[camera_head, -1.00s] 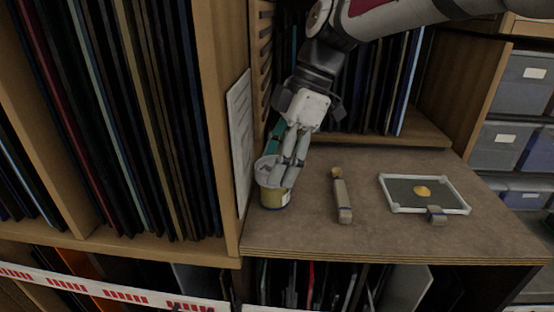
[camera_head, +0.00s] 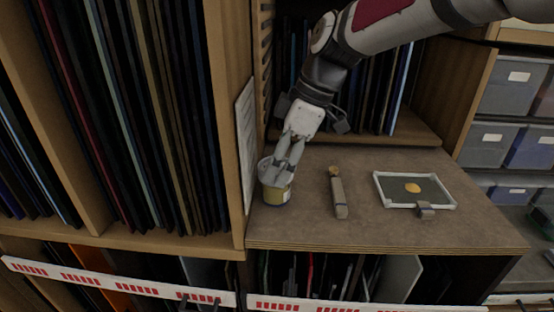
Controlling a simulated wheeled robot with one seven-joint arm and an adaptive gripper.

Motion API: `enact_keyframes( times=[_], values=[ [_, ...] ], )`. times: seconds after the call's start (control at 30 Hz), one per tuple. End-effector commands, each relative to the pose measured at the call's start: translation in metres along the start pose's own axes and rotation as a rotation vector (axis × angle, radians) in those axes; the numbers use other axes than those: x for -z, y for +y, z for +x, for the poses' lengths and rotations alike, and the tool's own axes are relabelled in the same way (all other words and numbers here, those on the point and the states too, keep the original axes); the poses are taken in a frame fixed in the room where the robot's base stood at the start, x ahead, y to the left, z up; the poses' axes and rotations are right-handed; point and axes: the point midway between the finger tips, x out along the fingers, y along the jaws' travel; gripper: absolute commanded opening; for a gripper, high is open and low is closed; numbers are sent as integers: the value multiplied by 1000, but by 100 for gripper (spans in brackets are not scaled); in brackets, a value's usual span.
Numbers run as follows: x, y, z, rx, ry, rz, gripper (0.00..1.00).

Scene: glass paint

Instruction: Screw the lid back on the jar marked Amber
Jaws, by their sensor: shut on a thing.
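The label is too small to read. A grey lid (camera_head: 265,166) is at the jar's mouth, partly hidden by my fingers. My gripper (camera_head: 281,173) points down from above and is shut on the lid. I cannot tell whether the lid sits level or how far it is threaded.
A brush-like tool with a tan tip (camera_head: 339,192) lies right of the jar. Further right is a white-framed dark panel (camera_head: 392,190) with an amber spot and a small block (camera_head: 426,210) at its front edge. Upright sheets fill the racks at left and behind. The worktop's front is clear.

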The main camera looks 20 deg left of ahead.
Motion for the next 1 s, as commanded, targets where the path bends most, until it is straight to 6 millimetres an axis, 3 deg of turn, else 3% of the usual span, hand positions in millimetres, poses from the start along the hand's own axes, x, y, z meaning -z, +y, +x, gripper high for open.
enact_keyframes(
  times=[1.0],
  values=[
    [0, -4, 1, -80, -2, 206, 38]
  ],
)
